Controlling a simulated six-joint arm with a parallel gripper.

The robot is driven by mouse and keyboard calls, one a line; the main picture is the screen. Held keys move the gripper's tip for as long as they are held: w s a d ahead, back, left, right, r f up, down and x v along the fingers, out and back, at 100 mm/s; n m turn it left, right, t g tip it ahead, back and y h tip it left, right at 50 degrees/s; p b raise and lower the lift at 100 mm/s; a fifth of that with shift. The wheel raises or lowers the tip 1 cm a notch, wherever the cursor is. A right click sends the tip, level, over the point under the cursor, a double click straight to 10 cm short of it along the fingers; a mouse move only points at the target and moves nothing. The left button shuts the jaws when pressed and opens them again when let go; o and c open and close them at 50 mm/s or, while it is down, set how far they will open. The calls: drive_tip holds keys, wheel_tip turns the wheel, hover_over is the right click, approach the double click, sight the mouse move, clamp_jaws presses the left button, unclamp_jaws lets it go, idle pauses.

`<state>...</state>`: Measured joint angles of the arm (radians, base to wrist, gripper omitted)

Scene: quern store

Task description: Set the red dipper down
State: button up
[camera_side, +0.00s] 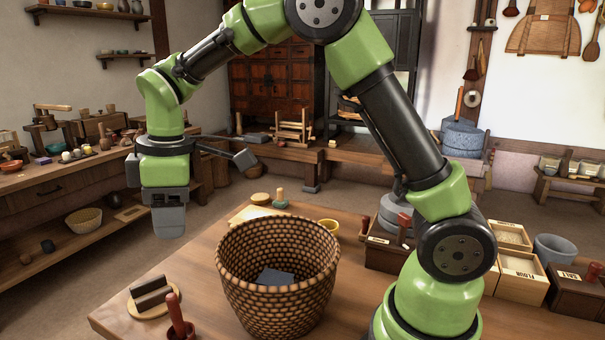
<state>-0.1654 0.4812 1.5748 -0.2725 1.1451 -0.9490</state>
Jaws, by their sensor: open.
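The red dipper (177,322) is at the bottom edge of the view, on the front left part of the table. Its handle points upward and its lower part is cut off by the frame edge. My gripper (168,226) hangs high above the table's left side, pointing down. It is open with nothing visible in it, well above the dipper and apart from it. The gap between its fingers is hard to see from this side.
A tall woven basket (262,302) with a dark flat piece inside stands right of the dipper. A round board (136,312) with dark blocks lies left. Labelled boxes (519,281) fill the right side.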

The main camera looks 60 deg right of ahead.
drive_tip(key=s+d+r+m+t, duration=0.2)
drive_tip(key=s+r+m+t, duration=0.1)
drive_tip(key=s+r+m, duration=0.45)
drive_tip(key=s+d+m+t+y, duration=0.1)
drive_tip(key=s+m+t, duration=0.2)
drive_tip(key=s, duration=0.9)
drive_tip(key=shift+s+d+r+m, duration=0.3)
drive_tip(key=shift+r+m, duration=0.05)
drive_tip(key=shift+m, duration=0.9)
